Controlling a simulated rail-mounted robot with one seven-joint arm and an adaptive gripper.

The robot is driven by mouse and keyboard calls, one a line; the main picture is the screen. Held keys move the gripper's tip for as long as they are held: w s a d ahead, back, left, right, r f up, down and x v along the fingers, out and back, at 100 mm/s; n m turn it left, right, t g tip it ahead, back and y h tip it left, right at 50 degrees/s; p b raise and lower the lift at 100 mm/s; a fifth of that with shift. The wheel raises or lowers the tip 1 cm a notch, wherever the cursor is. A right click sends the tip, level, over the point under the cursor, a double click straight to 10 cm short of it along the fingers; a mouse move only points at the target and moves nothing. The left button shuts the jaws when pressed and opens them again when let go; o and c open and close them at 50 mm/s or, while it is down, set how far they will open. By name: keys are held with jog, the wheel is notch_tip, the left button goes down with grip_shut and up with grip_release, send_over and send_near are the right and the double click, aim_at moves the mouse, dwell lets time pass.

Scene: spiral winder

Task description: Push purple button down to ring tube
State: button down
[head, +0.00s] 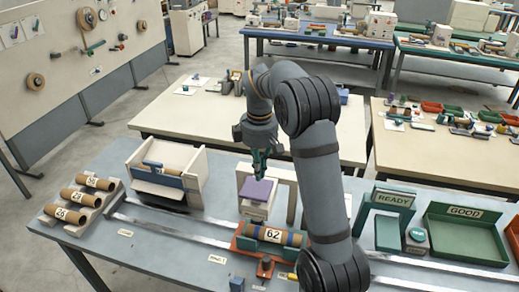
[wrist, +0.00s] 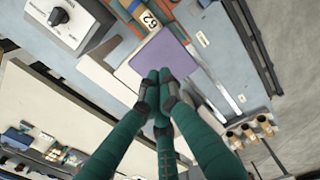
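The purple button (head: 257,190) is a flat square pad on top of a white block, just behind the tube cradle. It also shows in the wrist view (wrist: 158,50). My gripper (head: 259,172) has teal fingers that point down above the back of the button. In the wrist view the fingertips (wrist: 160,76) are drawn together with nothing seen between them, overlapping the near edge of the button. I cannot tell whether they touch it.
Several labelled tubes (head: 94,182) lie on a white rack at the left. A cream box with a blue bar (head: 155,172) stands behind the rail. A READY stand (head: 392,199) and a green GOOD tray (head: 466,234) are at the right. A cream frame stands beside the button.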

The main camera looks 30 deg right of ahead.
notch_tip(320, 180, up, 7)
jog(key=shift+w+p, duration=0.15)
jog(key=shift+p, duration=0.15)
jog(key=shift+f, duration=0.25)
dwell(0.5)
notch_tip(320, 180, down, 9)
jog(key=shift+f, duration=0.1)
dwell(0.4)
